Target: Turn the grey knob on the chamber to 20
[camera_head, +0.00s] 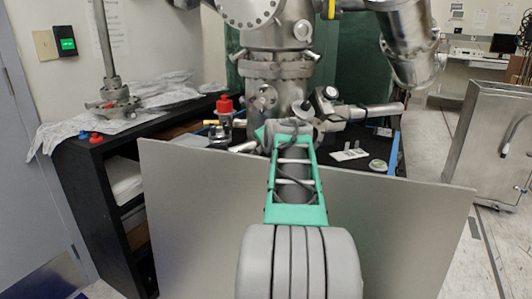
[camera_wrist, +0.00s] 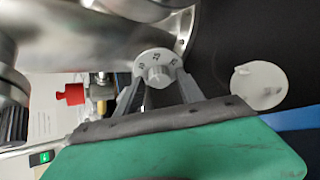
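The grey knob (camera_wrist: 156,70) is at the top centre of the wrist view, in front of a metal tube of the chamber. It has a round dial with dark numbers along its upper rim, too small to read surely, and a raised hub. My gripper (camera_wrist: 159,77) has one finger on each side of the hub, with the tips close to it. The fingers look apart, with narrow gaps to the hub; contact is not clear. In the head view the steel chamber (camera_head: 277,70) stands behind my green and grey arm, which hides the knob and fingertips.
A red knob (camera_head: 224,104) stands on the chamber's left side. A grey panel (camera_head: 190,220) stands below my arm. A round pale disc (camera_head: 377,165) lies on the black table to the right. A steel cabinet (camera_head: 485,140) stands at far right.

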